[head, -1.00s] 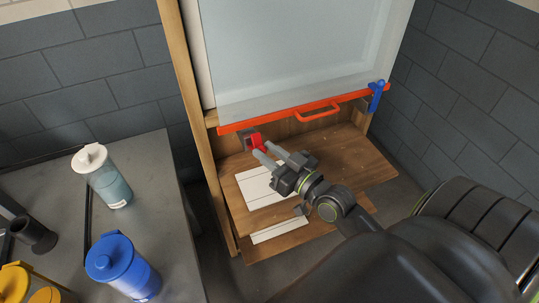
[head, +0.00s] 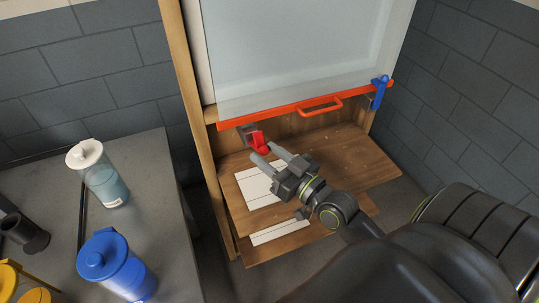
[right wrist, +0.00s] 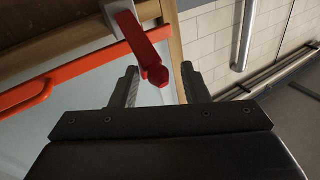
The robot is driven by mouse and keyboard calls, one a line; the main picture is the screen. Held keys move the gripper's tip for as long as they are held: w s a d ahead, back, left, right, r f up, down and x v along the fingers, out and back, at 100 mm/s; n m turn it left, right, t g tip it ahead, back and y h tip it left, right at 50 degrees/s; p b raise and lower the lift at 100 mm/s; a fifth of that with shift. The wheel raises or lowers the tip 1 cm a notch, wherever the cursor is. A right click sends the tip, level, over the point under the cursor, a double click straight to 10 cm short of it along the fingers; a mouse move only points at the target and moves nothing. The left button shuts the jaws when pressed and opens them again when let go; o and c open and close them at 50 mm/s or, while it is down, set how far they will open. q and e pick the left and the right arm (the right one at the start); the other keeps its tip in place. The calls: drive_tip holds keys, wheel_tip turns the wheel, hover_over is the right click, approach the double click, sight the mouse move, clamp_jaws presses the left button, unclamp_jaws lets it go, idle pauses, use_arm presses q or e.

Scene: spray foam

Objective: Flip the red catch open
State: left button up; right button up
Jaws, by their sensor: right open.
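The red catch (head: 259,142) sits on a grey bracket under the left end of the orange bar along the lower edge of the glass sash. In the head view its lever points down and outward. My right gripper (head: 267,154) is open, with its fingertips just in front of the catch and a little below it. In the right wrist view the red catch (right wrist: 141,45) hangs at a slant, its rounded end between the line of the two open fingers (right wrist: 160,82). I see no grip on it. My left gripper is not in view.
A blue catch (head: 379,92) is at the orange bar's right end, and an orange handle (head: 320,108) is in its middle. A wooden shelf (head: 345,160) with white panels lies below. A grey table (head: 150,195) with several bottles stands at left.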

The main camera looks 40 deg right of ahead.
drive_tip(key=shift+d, duration=0.1)
drive_tip(key=b+v, duration=0.2)
drive_tip(key=v, duration=1.5)
drive_tip(key=shift+s+b, duration=0.25)
drive_tip(key=shift+b, duration=0.1)
drive_tip(key=shift+f, duration=0.2)
